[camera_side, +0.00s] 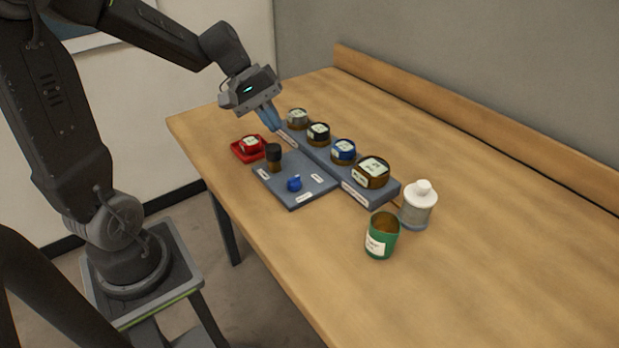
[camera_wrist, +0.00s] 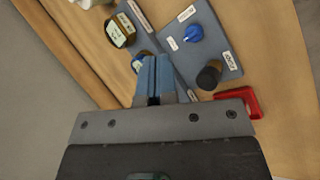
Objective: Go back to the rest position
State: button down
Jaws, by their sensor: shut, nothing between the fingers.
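My gripper (camera_side: 271,118) is shut and empty, with its blue fingers pressed together. In the side view it hangs above the far left end of the work area, over the end of the jar rack. In the wrist view the shut fingers (camera_wrist: 154,80) point over the rack, and they hide part of it and some of its jars. No object is held.
A blue-grey rack (camera_side: 375,197) holds several labelled jars. A blue-grey tray (camera_side: 315,186) bears a dark bottle (camera_side: 274,158) and a blue piece (camera_side: 294,184). A green cup (camera_side: 381,240) and white-topped bottle (camera_side: 418,207) stand right.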

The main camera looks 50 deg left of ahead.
jog(key=s+d+r+m+t+y, duration=0.1)
jog(key=s+d+r+m+y, duration=0.1)
jog(key=s+d+m+y, duration=0.1)
jog(key=s+d+r+m+t+y, duration=0.1)
jog(key=s+d+r+m+y, duration=0.1)
jog(key=s+d+m, duration=0.4)
jog(key=s+m, duration=0.2)
jog(key=s, duration=0.1)
jog(key=shift+s+r+y, duration=0.35)
jog(key=shift+s+y, duration=0.05)
dwell(2.4)
jog(key=n+h, duration=0.7)
jog(key=n, duration=0.9)
send_over(271, 148)
notch_tip(271, 148, down, 4)
jog(key=shift+f, duration=0.2)
jog(key=shift+f, duration=4.4)
